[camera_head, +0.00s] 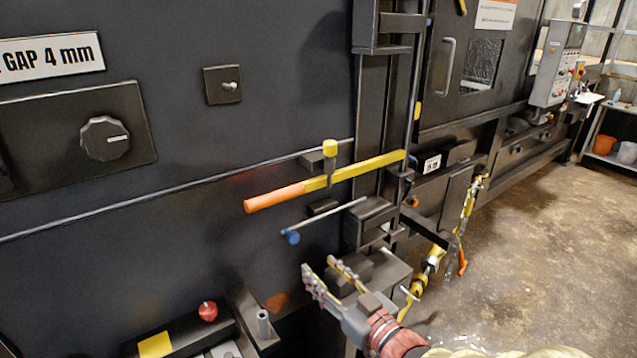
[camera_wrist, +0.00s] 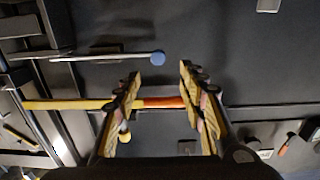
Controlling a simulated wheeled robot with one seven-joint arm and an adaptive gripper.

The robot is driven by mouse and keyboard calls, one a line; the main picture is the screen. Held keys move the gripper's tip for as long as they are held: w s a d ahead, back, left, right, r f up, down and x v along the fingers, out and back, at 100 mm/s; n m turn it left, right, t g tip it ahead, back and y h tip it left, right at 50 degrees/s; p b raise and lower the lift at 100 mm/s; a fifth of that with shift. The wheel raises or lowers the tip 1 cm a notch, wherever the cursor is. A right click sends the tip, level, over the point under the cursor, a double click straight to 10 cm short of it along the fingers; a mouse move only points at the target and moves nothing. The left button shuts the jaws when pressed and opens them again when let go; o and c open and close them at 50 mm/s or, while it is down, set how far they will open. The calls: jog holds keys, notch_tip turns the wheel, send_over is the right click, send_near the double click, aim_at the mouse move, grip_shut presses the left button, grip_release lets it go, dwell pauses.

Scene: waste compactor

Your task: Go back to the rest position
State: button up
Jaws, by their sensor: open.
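My gripper (camera_head: 322,276) is in the lower middle of the head view, in front of the dark machine wall. Its two fingers are apart with nothing between them. In the wrist view my gripper (camera_wrist: 160,85) shows both fingers spread. A yellow lever with an orange grip (camera_head: 275,197) runs across the machine, above my gripper in the head view. In the wrist view the lever (camera_wrist: 65,104) passes behind the fingers, its orange part between them. I cannot tell the exact distance to it.
A thin rod with a blue knob (camera_head: 292,237) sticks out below the lever. A black dial (camera_head: 105,138) is at the left and a red button (camera_head: 207,311) at the lower left. A control box (camera_head: 556,62) hangs at the upper right. The concrete floor (camera_head: 530,250) at the right is clear.

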jog(key=d+f+m+g+h, duration=0.25)
jog(key=d+f+h, duration=0.4)
jog(key=f, duration=0.45)
jog(key=s+d+f+m+g+h, duration=0.1)
jog(key=s+d+f+g+h, duration=0.3)
jog(key=d, duration=0.3)
jog(key=s+d+r+m+g, duration=0.1)
jog(key=s+d+r+g, duration=0.15)
jog(key=s, duration=0.45)
jog(key=s+d+r+m+g, duration=0.1)
jog(key=s+r+m+g, duration=0.15)
jog(key=s, duration=0.55)
jog(key=s+r+t, duration=0.2)
jog(key=s+r, duration=0.1)
jog(key=r, duration=0.5)
jog(key=shift+s, duration=0.15)
jog(key=shift+y, duration=0.25)
